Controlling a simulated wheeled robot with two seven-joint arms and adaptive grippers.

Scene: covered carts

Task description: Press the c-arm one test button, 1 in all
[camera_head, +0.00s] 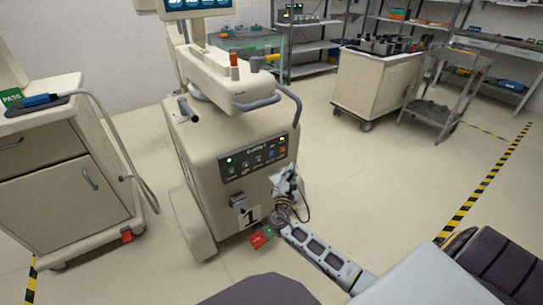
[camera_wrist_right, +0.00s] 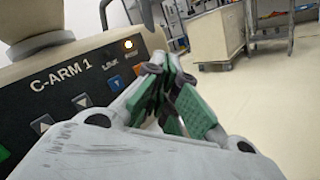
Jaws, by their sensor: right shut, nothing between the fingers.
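C-arm 1 (camera_head: 215,172) is a beige wheeled machine in the middle of the head view. Its dark control panel (camera_head: 257,157) carries a row of buttons and small lamps; the wrist view shows the panel (camera_wrist_right: 62,92) with the label "C-ARM 1". A blue button (camera_wrist_right: 115,84) and, right of it, an orange button (camera_wrist_right: 138,69) sit near the panel's right end, with a glowing lamp (camera_wrist_right: 128,45) above. The small button labels are too blurred to read. My right gripper (camera_head: 288,174) is shut and empty at the panel's right end; its green-padded fingers (camera_wrist_right: 168,85) show close up. Contact cannot be told.
A beige cabinet (camera_head: 60,170) with a cable stands at left. A loaded cart (camera_head: 372,92) and a grey trolley (camera_head: 440,110) stand at back right. A red tag (camera_head: 260,237) hangs low on the machine. The floor at right is open, with a striped line (camera_head: 485,185).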

